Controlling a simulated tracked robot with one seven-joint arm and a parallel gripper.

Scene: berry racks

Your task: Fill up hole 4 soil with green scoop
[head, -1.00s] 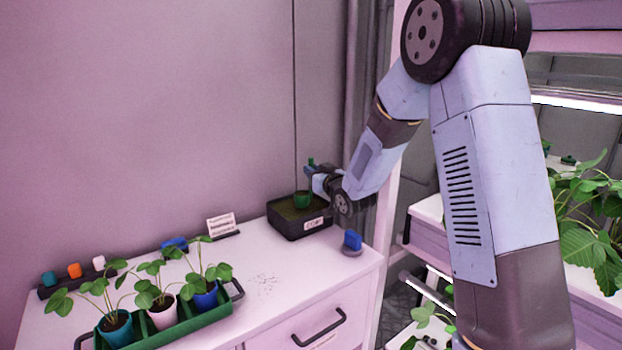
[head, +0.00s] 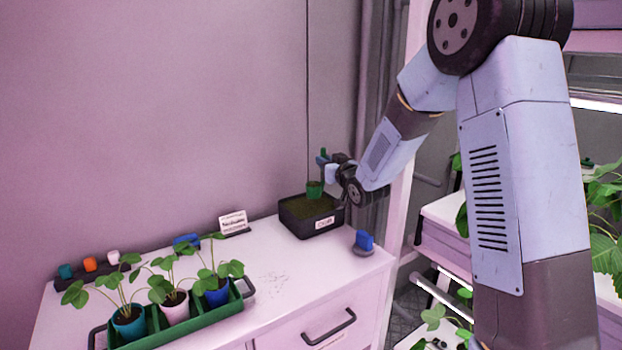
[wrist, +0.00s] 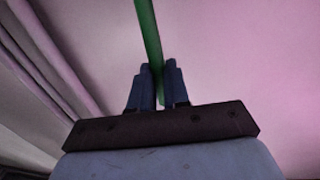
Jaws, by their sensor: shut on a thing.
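My gripper (head: 325,165) is at the back right of the white bench, shut on the handle of the green scoop (head: 314,190). The scoop's cup hangs just above the black soil box (head: 310,229), in front of its back part. In the wrist view the green handle of the scoop (wrist: 148,35) runs up from between the blue fingers of my gripper (wrist: 158,75). The scoop's contents cannot be made out. No hole marked 4 can be told apart in these views.
A green tray (head: 200,326) with three potted plants stands at the front left. Coloured blocks sit on a dark rack (head: 75,277) behind it. A small sign (head: 233,222) and a blue object on a grey base (head: 364,241) flank the soil box. Plant shelves stand at the right.

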